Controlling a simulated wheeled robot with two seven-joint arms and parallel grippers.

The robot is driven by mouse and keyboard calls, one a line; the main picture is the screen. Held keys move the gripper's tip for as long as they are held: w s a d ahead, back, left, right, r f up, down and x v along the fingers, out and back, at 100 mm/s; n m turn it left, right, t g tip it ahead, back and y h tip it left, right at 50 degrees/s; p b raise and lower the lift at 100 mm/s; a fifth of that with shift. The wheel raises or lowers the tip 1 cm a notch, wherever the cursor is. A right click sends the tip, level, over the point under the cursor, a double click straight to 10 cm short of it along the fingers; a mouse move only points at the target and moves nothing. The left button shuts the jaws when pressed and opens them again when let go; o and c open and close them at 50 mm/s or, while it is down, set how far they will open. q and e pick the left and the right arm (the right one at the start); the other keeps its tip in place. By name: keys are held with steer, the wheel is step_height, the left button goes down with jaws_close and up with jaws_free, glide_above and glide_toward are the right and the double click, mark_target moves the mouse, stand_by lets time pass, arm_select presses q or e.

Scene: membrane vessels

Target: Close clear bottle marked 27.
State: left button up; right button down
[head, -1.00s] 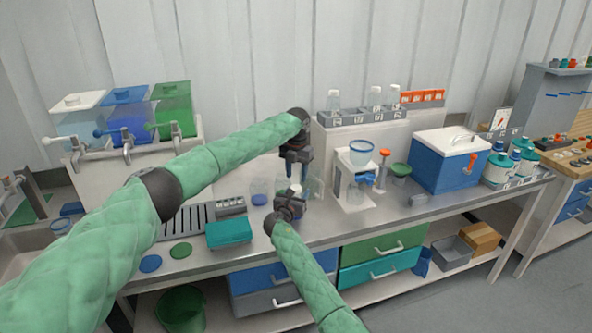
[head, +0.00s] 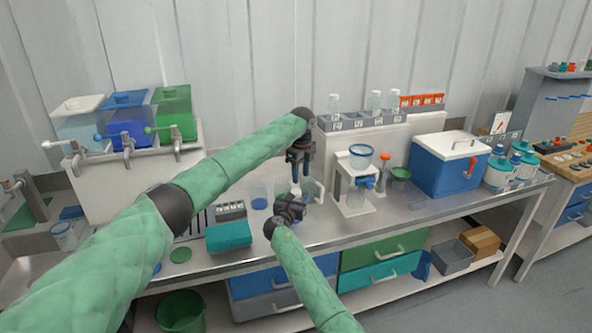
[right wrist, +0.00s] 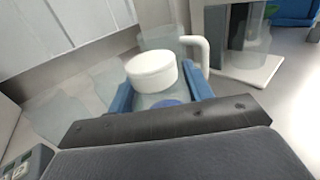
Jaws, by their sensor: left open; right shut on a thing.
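A clear bottle (right wrist: 160,100) stands between the blue fingers of my right gripper (right wrist: 160,94), which is shut on it. A round white cap (right wrist: 152,70) sits at its top; I cannot tell how tightly it is seated. In the head view the white cap (head: 296,187) shows small, just above my right gripper (head: 294,203), and the bottle's body is mostly hidden. My left gripper (head: 297,174) points down directly over the cap, open, with little or no gap visible. It does not show in the right wrist view. The number 27 is not legible.
Clear beakers (head: 259,195) stand left of the grippers. A white filter stand (head: 358,180) is close on the right, a teal box (head: 229,236) at the front left. Capped bottles (head: 374,101) stand on a raised rack behind. A blue cooler (head: 447,165) is farther right.

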arm_select(q)
steer(key=n, duration=0.5)
steer(key=shift+d+r+n, duration=0.1)
steer(key=shift+r+n, duration=0.1)
steer(key=shift+n, duration=0.1)
steer(key=n, duration=0.9)
steer(key=shift+r+n, duration=0.3)
steer(key=shift+n, duration=0.1)
steer(key=n, duration=0.4)
steer(key=shift+r, duration=0.1)
steer(key=n, duration=0.6)
steer(key=shift+a+r, duration=0.1)
steer(key=shift+a, duration=0.15)
steer(key=n, duration=0.4)
steer(key=shift+a, duration=0.2)
steer(key=n, duration=0.4)
steer(key=shift+a, duration=0.25)
steer(key=n, duration=0.4)
steer(key=shift+a+n, duration=0.25)
steer(key=shift+n, duration=0.15)
